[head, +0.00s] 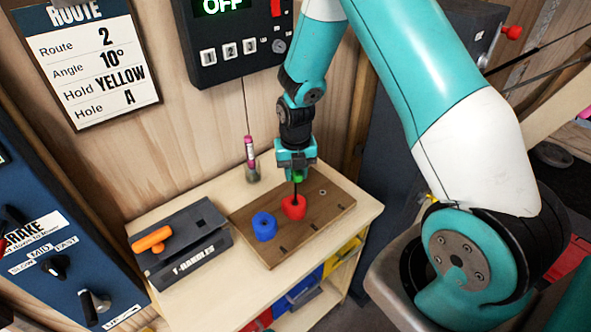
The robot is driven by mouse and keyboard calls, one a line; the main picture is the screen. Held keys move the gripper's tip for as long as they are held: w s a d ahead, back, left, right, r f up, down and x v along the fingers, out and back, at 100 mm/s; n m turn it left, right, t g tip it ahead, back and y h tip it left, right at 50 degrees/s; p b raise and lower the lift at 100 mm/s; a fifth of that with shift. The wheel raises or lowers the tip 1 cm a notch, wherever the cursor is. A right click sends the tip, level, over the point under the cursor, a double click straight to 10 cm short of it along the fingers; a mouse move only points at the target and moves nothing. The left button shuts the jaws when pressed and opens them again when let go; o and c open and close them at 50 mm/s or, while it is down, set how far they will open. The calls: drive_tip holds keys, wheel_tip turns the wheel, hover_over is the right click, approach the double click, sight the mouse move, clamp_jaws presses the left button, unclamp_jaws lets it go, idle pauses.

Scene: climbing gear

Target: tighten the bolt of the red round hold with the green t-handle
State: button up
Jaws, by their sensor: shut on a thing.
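The red round hold (293,208) sits on the brown wooden board on the bench top. My gripper (297,173) is above it, pointing down, and is shut on the green t-handle (298,178). The t-handle's dark shaft runs down to the middle of the red hold. The bolt is hidden, and I cannot tell how far the tip is seated in it.
A blue round hold (264,226) sits left of the red one on the board (316,222). The T-HANDLES box (185,250) with an orange handle (151,239) stands further left. A control box (235,45) is on the wall.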

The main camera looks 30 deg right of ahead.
drive_tip(key=shift+f, duration=0.15)
drive_tip(key=shift+f+b, duration=0.4)
drive_tip(key=shift+f, duration=0.2)
drive_tip(key=shift+f, duration=0.25)
drive_tip(key=m, duration=0.4)
drive_tip(key=shift+m, duration=0.4)
drive_tip(key=m, duration=0.4)
drive_tip(key=shift+s+m, duration=0.1)
drive_tip(key=shift+m, duration=1)
